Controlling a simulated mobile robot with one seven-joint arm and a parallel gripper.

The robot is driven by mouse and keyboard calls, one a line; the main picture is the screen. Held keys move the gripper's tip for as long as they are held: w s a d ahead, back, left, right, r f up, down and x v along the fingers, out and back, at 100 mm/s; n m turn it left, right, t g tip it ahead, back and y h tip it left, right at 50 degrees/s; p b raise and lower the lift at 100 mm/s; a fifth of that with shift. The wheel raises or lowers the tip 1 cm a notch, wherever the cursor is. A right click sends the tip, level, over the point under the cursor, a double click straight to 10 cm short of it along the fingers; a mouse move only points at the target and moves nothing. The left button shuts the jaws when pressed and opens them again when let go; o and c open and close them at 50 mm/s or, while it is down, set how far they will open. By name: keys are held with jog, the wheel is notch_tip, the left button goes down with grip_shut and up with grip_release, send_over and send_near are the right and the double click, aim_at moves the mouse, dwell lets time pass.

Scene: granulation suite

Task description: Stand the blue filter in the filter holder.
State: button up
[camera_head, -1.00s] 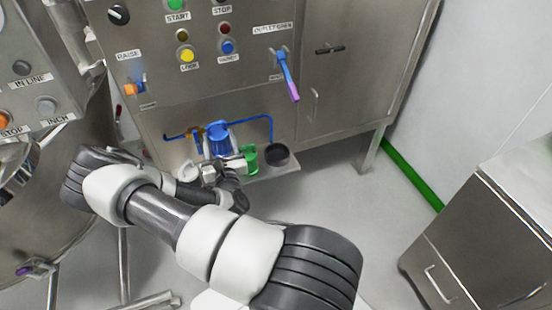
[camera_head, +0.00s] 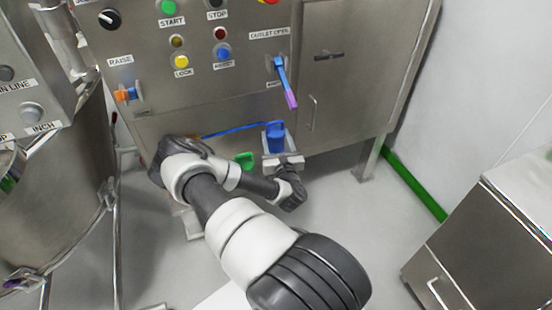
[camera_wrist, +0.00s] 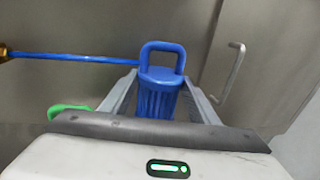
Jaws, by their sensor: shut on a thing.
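The blue filter (camera_head: 275,138) is upright, with a loop handle on top. It also shows in the wrist view (camera_wrist: 160,95), between my two grey fingers, with its ribbed body partly hidden low down. My gripper (camera_head: 281,153) is shut on it at the right end of the low shelf on the steel cabinet. The dark round cup at that end, seen earlier and likely the filter holder, is hidden behind the filter and gripper. I cannot tell whether the filter's bottom is above it or inside it.
A green object (camera_head: 244,160) stands just left of the filter and shows at the left in the wrist view (camera_wrist: 68,110). A blue pipe (camera_head: 235,130) runs along the cabinet front behind. A blue-and-purple lever (camera_head: 285,82) hangs above.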

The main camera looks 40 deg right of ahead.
notch_tip(320, 180, down, 7)
jog(key=shift+f+b, duration=0.15)
jog(key=shift+b, duration=1)
jog(key=shift+f, duration=0.1)
jog(key=shift+f, duration=0.5)
jog(key=o, duration=1.1)
